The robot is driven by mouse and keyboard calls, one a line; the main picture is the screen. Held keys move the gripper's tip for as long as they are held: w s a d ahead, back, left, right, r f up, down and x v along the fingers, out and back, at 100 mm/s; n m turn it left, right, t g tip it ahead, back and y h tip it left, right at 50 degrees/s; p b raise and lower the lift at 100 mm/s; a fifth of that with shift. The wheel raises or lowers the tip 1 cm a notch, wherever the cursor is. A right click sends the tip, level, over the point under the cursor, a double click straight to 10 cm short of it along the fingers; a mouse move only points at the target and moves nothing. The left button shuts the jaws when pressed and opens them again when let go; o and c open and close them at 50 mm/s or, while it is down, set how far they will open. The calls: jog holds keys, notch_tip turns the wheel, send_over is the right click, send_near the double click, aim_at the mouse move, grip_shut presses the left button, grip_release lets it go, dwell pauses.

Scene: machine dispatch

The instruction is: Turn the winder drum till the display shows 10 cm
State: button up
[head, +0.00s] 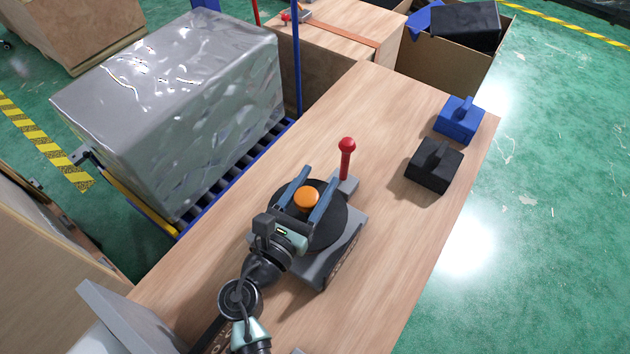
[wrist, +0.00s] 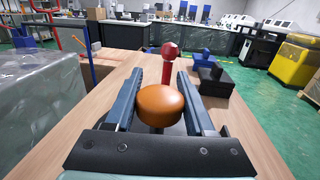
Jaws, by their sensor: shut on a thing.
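The winder drum (head: 338,229) is a black disc on a grey base (head: 345,250) on the wooden table. An orange round knob (head: 306,199) stands on it; the knob also shows in the wrist view (wrist: 160,104). My gripper (head: 321,175) has its two blue fingers on either side of the knob and is shut on it. In the wrist view the finger pads (wrist: 161,73) reach past the knob. I see no readable display in either view.
A red-knobbed lever (head: 347,158) stands just behind the drum. A black block (head: 434,166) and a blue block (head: 459,121) lie at the table's right edge. A large wrapped crate (head: 175,110) is to the left. The table right of the drum (head: 385,245) is clear.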

grip_shut()
jog(key=shift+s+d+m+g+h, duration=0.15)
jog(key=shift+d+m+g+h, duration=0.05)
jog(key=shift+m+g+h, duration=0.7)
jog(key=shift+s+d+m+g+h, duration=0.15)
jog(key=shift+m+g+h, duration=0.5)
jog(key=shift+h, duration=0.45)
jog(key=o, duration=1.2)
grip_release()
jog(key=shift+r, duration=0.1)
